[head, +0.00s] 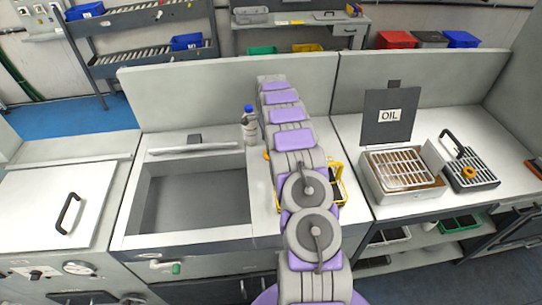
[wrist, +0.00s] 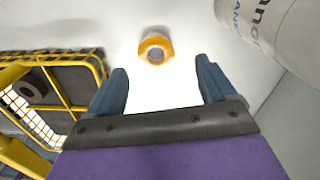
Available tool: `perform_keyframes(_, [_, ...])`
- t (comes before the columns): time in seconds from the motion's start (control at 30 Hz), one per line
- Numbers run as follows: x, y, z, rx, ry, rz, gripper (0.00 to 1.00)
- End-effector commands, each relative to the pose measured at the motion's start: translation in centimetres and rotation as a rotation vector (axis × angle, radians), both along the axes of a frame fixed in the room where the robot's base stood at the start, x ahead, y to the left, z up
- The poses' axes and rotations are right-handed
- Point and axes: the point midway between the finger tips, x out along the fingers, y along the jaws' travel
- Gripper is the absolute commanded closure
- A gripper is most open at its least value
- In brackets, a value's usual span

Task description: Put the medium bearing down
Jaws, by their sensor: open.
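A bearing (wrist: 155,48) with an orange outer ring and a grey centre lies on the white counter in the wrist view. By its look I take it for the medium bearing, though its size is hard to judge. My gripper (wrist: 162,66) is open, its two blue fingers spread, with nothing between them. The bearing lies just beyond the fingertips, apart from both. In the head view a sliver of orange (head: 266,155) shows at the left edge of my arm. My gripper is hidden there behind the arm.
A white bottle (head: 249,128) with a blue cap stands beside my arm, close right in the wrist view (wrist: 280,25). A yellow basket (head: 339,190) holds a dark ring (wrist: 28,84). A sink is at left; an oil tray (head: 372,187) and a rack (head: 484,183) with an orange ring (head: 468,173) are at right.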

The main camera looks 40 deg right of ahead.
Motion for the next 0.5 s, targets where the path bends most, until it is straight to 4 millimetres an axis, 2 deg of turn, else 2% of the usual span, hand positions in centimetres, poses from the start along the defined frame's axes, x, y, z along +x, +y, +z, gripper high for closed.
perform_keyframes(0.3, [-0.8,0.0,-4.3,0.000,0.004,0.001,0.16])
perform_keyframes(0.5, [-0.8,-0.2,-5.0,0.000,0.001,0.000,0.16])
